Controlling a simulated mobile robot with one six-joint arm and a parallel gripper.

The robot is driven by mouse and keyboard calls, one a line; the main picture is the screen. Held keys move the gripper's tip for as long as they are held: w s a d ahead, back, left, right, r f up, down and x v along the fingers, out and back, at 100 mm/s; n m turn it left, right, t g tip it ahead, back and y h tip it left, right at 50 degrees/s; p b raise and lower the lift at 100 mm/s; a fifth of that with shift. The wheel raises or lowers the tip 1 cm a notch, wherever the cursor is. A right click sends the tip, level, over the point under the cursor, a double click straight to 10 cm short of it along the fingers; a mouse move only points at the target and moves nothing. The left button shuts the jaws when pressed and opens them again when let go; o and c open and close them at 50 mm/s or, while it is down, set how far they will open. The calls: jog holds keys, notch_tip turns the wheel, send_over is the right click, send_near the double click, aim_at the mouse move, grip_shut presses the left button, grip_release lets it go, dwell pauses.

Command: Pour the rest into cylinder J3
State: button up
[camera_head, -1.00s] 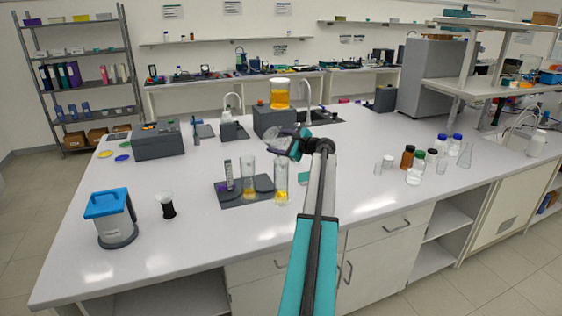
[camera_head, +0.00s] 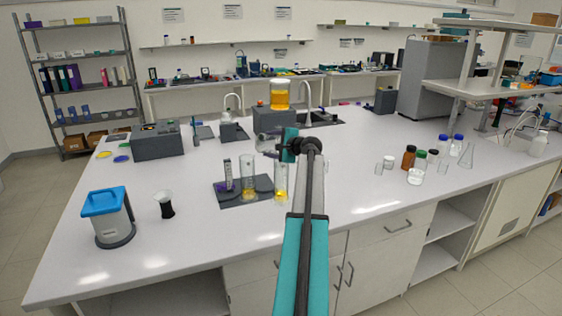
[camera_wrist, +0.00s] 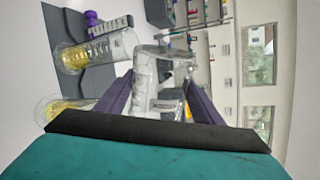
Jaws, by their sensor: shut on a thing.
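My gripper (camera_head: 283,147) is above and behind the cylinder stand, near the middle of the bench. In the wrist view its purple fingers (camera_wrist: 158,98) are shut on a clear glass vessel (camera_wrist: 152,72); I see no coloured liquid in it. A tall clear cylinder (camera_head: 248,174) with yellow liquid at its bottom stands on the dark stand (camera_head: 222,197). A second cylinder (camera_head: 281,178) with some yellow liquid stands to its right, partly next to my arm. I cannot read which cylinder is J3.
A grey box (camera_head: 271,119) bearing a vessel of amber liquid (camera_head: 280,95) stands behind my gripper. A black-and-white holder (camera_head: 165,205) and a blue-lidded container (camera_head: 108,217) are at left. Several bottles and glassware, including a brown bottle (camera_head: 408,158), stand at right.

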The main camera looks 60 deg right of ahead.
jog(key=shift+a, duration=0.1)
jog(key=shift+w+a+f+n+g+h+b, duration=0.3)
jog(key=shift+a+f+n+h+b, duration=0.2)
jog(key=shift+a+f+n+b, duration=0.45)
jog(key=n+b, duration=0.1)
jog(key=f+n+h+b, duration=0.1)
jog(key=shift+w+a+f+n+g+b, duration=0.15)
jog(key=shift+w+a+n+g+b, duration=0.15)
jog(key=shift+a+n+b, duration=0.1)
jog(key=f+n+b, duration=0.1)
jog(key=b, duration=0.1)
jog(key=a+f+n+h+b, duration=0.1)
jog(key=b, duration=0.2)
jog(key=w+f+n+h+b, duration=0.1)
jog(key=n+b, duration=0.1)
jog(key=shift+a+f+b, duration=0.2)
jog(key=shift+a+b, duration=0.1)
jog(key=shift+b, duration=0.05)
jog(key=shift+f+n+g+h+b, duration=0.3)
jog(key=shift+f+n+h+b, duration=0.15)
jog(key=shift+b, duration=0.8)
jog(key=f+n+b, duration=0.1)
jog(key=b, duration=0.2)
jog(key=shift+a+h, duration=0.1)
jog(key=shift+h, duration=0.25)
